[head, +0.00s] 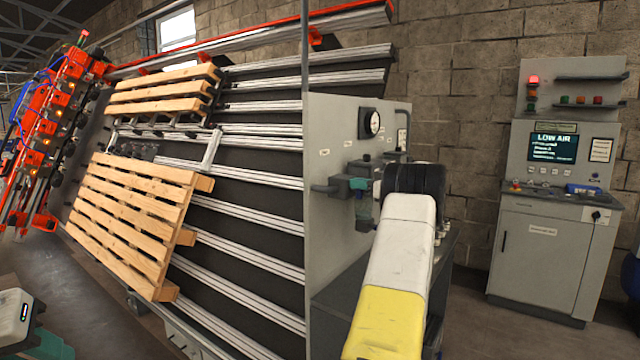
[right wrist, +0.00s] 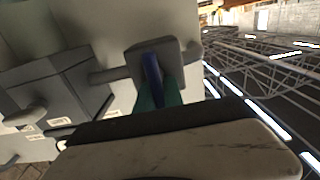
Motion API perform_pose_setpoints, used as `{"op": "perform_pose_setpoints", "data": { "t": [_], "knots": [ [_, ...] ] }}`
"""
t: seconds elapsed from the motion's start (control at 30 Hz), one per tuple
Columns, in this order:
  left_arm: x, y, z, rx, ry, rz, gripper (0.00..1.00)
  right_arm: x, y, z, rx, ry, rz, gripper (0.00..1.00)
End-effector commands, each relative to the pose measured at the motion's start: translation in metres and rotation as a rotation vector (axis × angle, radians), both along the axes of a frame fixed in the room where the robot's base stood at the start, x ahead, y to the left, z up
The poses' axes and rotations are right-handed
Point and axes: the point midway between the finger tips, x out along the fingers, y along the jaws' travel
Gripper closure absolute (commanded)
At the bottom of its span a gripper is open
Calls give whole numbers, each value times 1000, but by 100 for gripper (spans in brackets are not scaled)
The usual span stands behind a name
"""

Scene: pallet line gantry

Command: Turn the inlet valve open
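The inlet valve shows in the right wrist view as a dark square block (right wrist: 172,58) with a grey pipe on each side and a narrow blue handle (right wrist: 152,72). My right gripper's teal fingers (right wrist: 160,95) stand on either side of the blue handle, with no clear gap to it. Whether they press on it I cannot tell. In the head view my white and yellow right arm reaches to the grey panel (head: 335,130), and its black wrist hides much of the valve area. The handle's turn is hard to read. My left gripper is not clearly in view.
A grey control cabinet (head: 541,245) at right has a lit red lamp (head: 533,80) and a screen (head: 553,147) reading LOW AIR. Wooden pallets (head: 135,215) lean on the sloped rack at left. Floor is open before the cabinet.

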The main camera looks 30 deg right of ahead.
Motion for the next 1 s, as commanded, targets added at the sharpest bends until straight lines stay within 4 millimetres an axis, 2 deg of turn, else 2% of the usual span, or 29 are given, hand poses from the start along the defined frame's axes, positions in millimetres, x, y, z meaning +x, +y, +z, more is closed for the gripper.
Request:
{"op": "perform_pose_setpoints", "data": {
  "t": [0.47, 1.0],
  "knots": [
    [0, 0, 0, 0, 0, 0, 64, 0, -3, 0, 79, 41, -2, 100],
    [0, 0, 0, 0, 0, 0, 64, 4, -11, -3, 493, 255, -2, 100]
  ]
}}
